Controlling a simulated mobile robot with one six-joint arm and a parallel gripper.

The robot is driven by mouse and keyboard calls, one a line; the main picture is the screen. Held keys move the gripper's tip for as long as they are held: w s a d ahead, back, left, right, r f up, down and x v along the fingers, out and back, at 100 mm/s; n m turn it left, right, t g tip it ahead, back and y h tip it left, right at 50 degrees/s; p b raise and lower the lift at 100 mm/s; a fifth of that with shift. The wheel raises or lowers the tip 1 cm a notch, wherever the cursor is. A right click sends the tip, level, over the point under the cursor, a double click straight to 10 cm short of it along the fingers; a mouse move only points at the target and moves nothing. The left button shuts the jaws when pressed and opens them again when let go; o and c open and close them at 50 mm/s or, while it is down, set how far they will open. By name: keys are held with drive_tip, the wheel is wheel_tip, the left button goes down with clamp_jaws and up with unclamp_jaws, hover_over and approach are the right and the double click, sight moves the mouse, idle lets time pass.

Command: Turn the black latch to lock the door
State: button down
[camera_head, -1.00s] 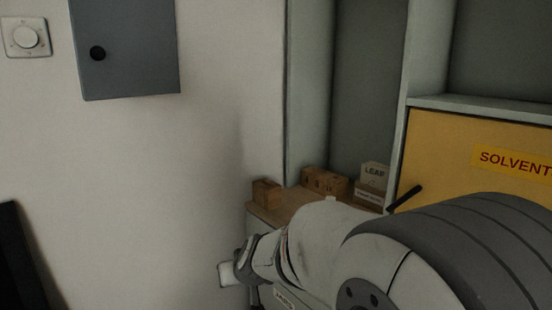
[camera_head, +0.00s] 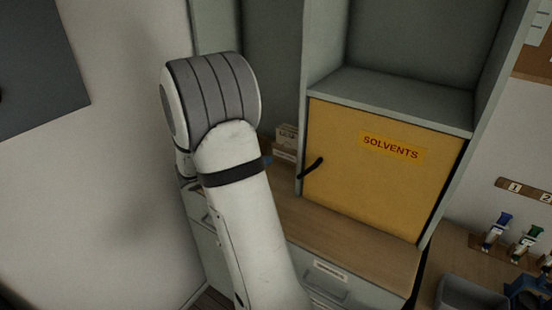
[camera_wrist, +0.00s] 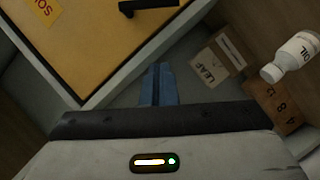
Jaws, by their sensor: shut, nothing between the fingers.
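The yellow door (camera_head: 375,185) of the cabinet carries a SOLVENTS label and looks closed in its frame. The black latch (camera_head: 311,168) sits at the door's left edge, slanting from lower left to upper right. In the wrist view, the latch (camera_wrist: 140,7) is cut by the top edge, above the fingers, and part of the yellow door (camera_wrist: 85,40) shows at upper left. My gripper (camera_wrist: 160,70) has its blue fingers together, with nothing between them, apart from the latch. In the head view my arm hides most of it; a bit of blue shows left of the latch.
A LEAF box (camera_wrist: 217,62), a white OIL bottle (camera_wrist: 291,57) and a brown box (camera_wrist: 273,105) lie beside the fingers in the wrist view. The wooden counter (camera_head: 345,238) before the door is clear. A grey bin (camera_head: 470,293) and small bottles (camera_head: 497,231) stand at right.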

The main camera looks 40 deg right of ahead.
drive_tip(key=p+x, duration=0.1)
drive_tip(key=x, duration=0.7)
drive_tip(key=shift+d+f, duration=0.1)
drive_tip(key=shift+d, duration=0.3)
drive_tip(key=s+f, duration=0.2)
drive_tip(key=s, duration=0.1)
drive_tip(key=shift+s+d+f+p, duration=0.15)
drive_tip(key=shift+f+p, duration=0.1)
drive_tip(key=shift+p, duration=0.15)
